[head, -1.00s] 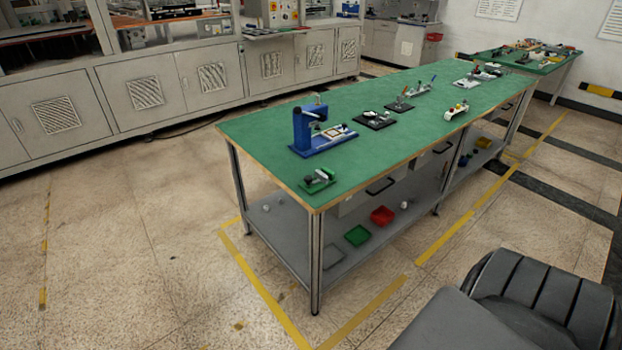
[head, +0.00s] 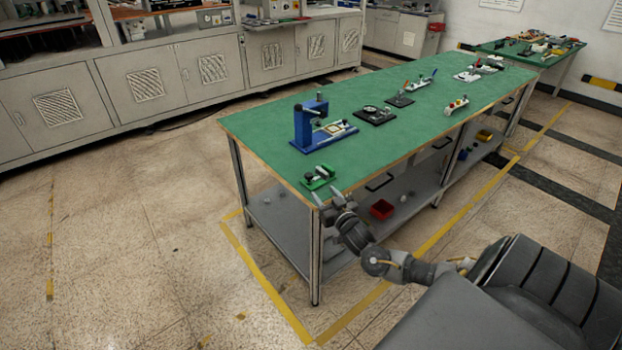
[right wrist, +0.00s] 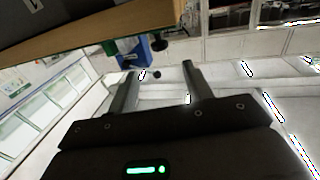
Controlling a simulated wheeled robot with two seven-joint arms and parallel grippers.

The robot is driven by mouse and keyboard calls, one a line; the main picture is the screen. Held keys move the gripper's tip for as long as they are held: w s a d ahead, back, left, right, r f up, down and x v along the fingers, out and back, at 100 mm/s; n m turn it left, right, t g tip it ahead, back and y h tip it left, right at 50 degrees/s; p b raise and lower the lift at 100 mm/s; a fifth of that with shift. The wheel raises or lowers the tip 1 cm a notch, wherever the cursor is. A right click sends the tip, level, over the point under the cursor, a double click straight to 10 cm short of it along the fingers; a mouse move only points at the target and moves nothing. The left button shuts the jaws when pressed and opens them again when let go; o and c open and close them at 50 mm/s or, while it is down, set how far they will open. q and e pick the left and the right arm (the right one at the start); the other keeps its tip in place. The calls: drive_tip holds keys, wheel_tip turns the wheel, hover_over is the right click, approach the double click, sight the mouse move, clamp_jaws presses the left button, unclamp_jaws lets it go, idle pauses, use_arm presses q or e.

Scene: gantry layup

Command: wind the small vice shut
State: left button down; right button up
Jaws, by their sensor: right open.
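The small green vice (head: 318,177) sits on the near left corner of the green-topped workbench (head: 262,133) in the head view. It has a dark part at its left and a pale part at its right. My right gripper (head: 326,197) is just outside the bench's near corner, close to the vice and apart from it. In the right wrist view the right gripper's two fingers (right wrist: 157,75) are spread with nothing between them. My left gripper does not show.
A blue press (head: 312,128) stands behind the vice, and it also shows in the right wrist view (right wrist: 133,55). Several fixtures lie further along the bench. The bench's wooden edge (right wrist: 130,32) is close to my right gripper. A red bin (head: 382,209) sits on the lower shelf.

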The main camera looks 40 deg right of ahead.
sight(311, 178)
drive_tip(key=x, duration=1)
drive_tip(key=shift+c, duration=0.4)
